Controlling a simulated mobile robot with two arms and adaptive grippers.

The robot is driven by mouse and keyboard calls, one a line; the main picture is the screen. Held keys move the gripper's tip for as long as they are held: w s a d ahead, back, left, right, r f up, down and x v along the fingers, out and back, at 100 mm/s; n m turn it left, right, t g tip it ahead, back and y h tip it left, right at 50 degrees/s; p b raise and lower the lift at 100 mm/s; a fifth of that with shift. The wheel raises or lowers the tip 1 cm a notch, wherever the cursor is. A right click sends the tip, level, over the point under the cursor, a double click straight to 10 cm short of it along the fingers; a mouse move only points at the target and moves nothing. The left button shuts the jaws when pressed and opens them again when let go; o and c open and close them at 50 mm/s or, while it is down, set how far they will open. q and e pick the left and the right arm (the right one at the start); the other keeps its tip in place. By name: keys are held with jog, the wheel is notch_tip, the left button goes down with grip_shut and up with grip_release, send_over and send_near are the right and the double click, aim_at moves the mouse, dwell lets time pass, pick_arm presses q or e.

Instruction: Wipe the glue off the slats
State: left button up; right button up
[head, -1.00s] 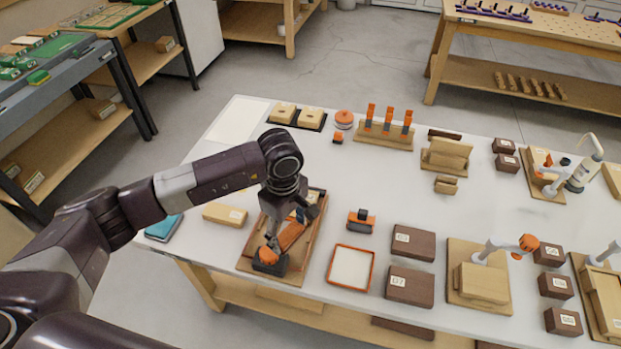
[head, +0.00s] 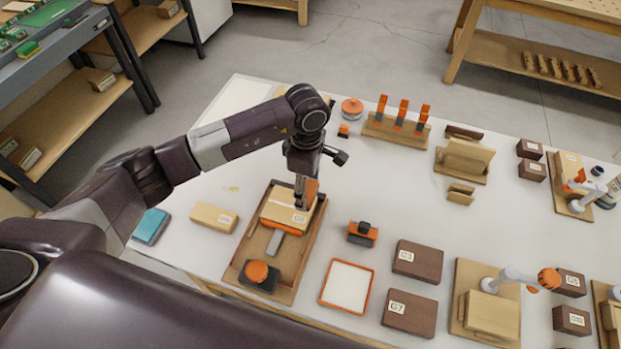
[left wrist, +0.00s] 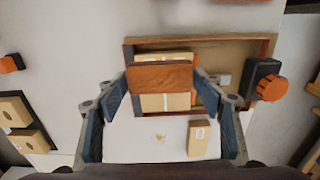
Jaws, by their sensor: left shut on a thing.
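My left gripper (head: 303,192) is shut on an orange-brown block (head: 312,190), which shows between the fingers in the left wrist view (left wrist: 160,76). It is over the far end of a shallow wooden tray (head: 238,262). Pale slats (head: 288,214) with a white label lie under it in the tray; they also show in the left wrist view (left wrist: 165,102). I cannot tell whether the block touches them. The block and gripper hide part of the slats, and I see no clear glue on them. My right gripper is not in view.
A yellowish smear (head: 232,188) marks the white table beside a pale labelled block (head: 214,217). An orange-knobbed clamp (head: 258,274) and a grey piece (head: 275,243) are at the tray's near half. An orange-rimmed tray (head: 347,286) and dark blocks (head: 418,258) stand to the right.

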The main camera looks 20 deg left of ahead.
pick_arm(q)
jog(key=shift+s+f, duration=0.25)
jog(key=shift+s+f+b, duration=0.2)
jog(key=shift+f+b, duration=0.2)
jog(key=shift+f, duration=0.1)
jog(key=shift+s+f+b, duration=0.15)
jog(key=shift+f+b, duration=0.25)
jog(key=shift+f, duration=0.1)
jog(key=shift+w+f+b, duration=0.25)
jog(key=shift+f+b, duration=0.2)
jog(key=shift+f, duration=0.8)
jog(key=shift+b, duration=0.3)
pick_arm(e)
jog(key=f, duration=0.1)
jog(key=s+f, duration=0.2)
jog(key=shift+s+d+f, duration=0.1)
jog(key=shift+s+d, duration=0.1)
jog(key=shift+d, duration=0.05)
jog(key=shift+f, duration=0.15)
pick_arm(q)
jog(key=shift+s+f+b, duration=0.1)
jog(key=shift+f+b, duration=0.6)
jog(key=shift+b, duration=0.15)
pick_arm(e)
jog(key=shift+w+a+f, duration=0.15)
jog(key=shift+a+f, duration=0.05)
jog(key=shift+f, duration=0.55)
